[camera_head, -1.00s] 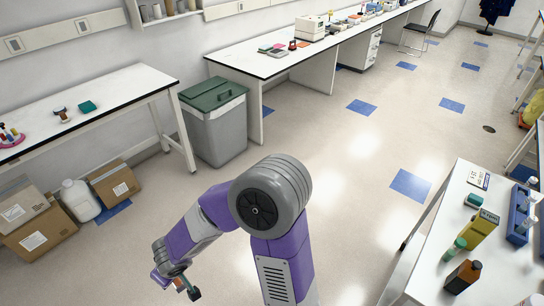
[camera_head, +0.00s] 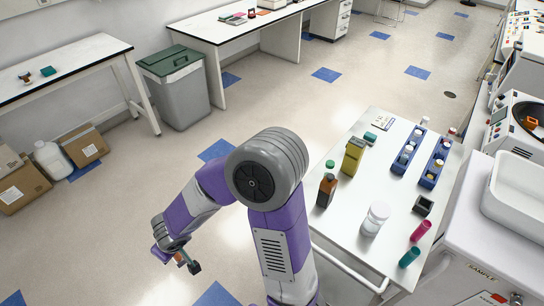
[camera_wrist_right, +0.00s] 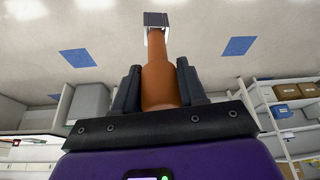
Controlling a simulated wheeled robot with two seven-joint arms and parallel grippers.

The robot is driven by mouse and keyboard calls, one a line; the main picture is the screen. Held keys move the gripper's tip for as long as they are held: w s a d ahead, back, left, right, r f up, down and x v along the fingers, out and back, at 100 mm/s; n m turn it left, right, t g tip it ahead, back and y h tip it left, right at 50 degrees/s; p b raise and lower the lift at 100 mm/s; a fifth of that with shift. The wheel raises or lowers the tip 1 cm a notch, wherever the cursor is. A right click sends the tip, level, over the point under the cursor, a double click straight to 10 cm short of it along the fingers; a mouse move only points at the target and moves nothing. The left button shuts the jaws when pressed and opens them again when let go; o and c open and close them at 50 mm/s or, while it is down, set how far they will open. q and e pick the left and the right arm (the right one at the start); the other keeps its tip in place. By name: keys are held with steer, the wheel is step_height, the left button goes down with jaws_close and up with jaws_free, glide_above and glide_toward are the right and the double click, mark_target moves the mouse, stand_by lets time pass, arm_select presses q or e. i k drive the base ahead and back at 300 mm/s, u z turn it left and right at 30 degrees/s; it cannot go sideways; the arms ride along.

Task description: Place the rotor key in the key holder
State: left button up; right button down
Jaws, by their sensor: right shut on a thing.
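My right gripper (camera_head: 172,258) hangs at the lower left of the head view, well away from the tables. It is shut on the rotor key, whose orange-brown shaft and dark head (camera_head: 194,267) stick out of it. In the right wrist view the rotor key (camera_wrist_right: 158,75) stands between the two dark fingers (camera_wrist_right: 158,92), with a grey metal end pointing away. A small dark square block with a hollow top (camera_head: 423,206) sits on the white cart at right; I cannot tell if it is the key holder. My left gripper is not in view.
The white cart (camera_head: 345,215) carries a brown bottle (camera_head: 327,190), a yellow container (camera_head: 353,157), a white jar (camera_head: 375,218), blue racks (camera_head: 408,150) and tubes. Machines stand at far right. A bin (camera_head: 178,92) and boxes (camera_head: 82,145) are at left. Floor between is clear.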

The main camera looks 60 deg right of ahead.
mark_target(420, 209)
steer(key=k, duration=1.4)
steer(key=z, duration=3.15)
